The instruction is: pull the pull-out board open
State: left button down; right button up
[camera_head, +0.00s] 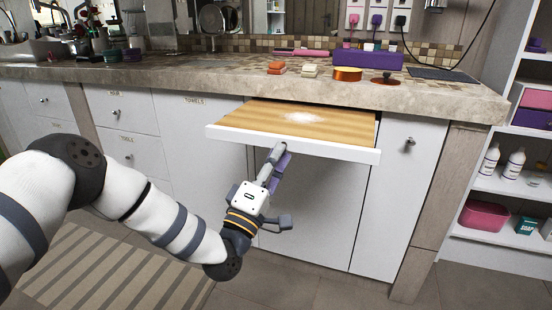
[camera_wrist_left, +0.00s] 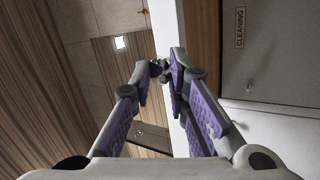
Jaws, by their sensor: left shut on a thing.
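The pull-out board (camera_head: 330,122) is out from under the countertop, with a wooden top and a white front edge. A white powdery patch lies on its top. My left gripper (camera_head: 280,152) is below and in front of the board, its fingers reaching up to the front edge. In the left wrist view, its fingers (camera_wrist_left: 166,70) are closed together at the board's white front strip (camera_wrist_left: 167,28). They are shut on the board's front; a small dark part shows between the tips, but the fingers hide most of it. My right gripper is in neither view.
The stone countertop (camera_head: 180,72) holds sponges (camera_head: 277,68), a copper tin (camera_head: 347,74), a purple box (camera_head: 367,59) and a dark lidded piece (camera_head: 386,79). White drawers (camera_head: 128,118) and doors lie below. Open shelves (camera_head: 510,185) stand at right. A striped rug (camera_head: 105,265) lies on the floor.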

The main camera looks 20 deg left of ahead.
pick_arm(q)
jog(key=shift+s, duration=0.1)
jog(key=c, duration=1.5)
grip_release()
jog(key=shift+c, duration=0.2)
jog(key=v, duration=1.2)
